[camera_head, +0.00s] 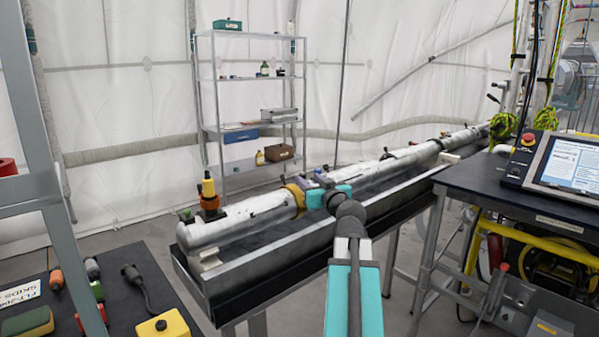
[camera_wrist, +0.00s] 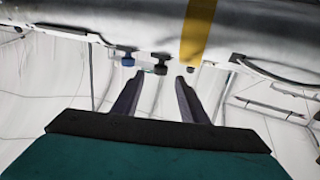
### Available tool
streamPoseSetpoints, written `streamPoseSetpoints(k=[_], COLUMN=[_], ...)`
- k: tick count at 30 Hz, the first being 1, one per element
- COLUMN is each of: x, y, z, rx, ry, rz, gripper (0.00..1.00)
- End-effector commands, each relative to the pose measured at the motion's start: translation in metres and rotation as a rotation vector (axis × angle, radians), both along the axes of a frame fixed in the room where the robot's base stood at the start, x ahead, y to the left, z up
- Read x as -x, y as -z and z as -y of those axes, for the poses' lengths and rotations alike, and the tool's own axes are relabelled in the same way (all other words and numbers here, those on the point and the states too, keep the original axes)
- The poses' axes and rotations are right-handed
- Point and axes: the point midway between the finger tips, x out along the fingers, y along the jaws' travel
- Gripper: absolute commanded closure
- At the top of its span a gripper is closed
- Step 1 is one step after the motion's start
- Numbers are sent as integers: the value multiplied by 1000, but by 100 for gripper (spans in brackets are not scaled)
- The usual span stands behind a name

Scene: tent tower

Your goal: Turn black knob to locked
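A black knob (camera_wrist: 160,63) hangs from the silver tube (camera_wrist: 110,25) in the wrist view, next to a blue knob (camera_wrist: 127,58) on its left. A yellow band (camera_wrist: 197,30) circles the tube to the right. My gripper (camera_wrist: 159,78) is open, its two dark fingers pointing at the tube. The black knob lies ahead of the gap between the fingertips; I cannot tell whether it is inside the gap. In the head view my gripper (camera_head: 315,187) is at the tube (camera_head: 245,218), right beside the yellow band (camera_head: 295,195). The knob's lock position is not readable.
The long tube lies on a dark-edged stand (camera_head: 270,290). A wire shelf (camera_head: 250,130) stands behind. A table with a monitor (camera_head: 565,165) is at right, a tool bench (camera_head: 150,265) at lower left.

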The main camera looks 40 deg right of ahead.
Motion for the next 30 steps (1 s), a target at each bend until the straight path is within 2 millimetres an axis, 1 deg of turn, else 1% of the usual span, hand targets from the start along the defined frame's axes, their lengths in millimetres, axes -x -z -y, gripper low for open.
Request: streamPoseSetpoints(k=[1, 3, 21, 30], x=[-7, -13, -68, -87], y=[-1, -1, -1, -1], z=[3, 6, 31, 39], rx=[0, 0, 0, 0], ry=[-1, -2, 0, 1], rz=[-1, -1, -1, 0], gripper=[61, 61, 61, 61])
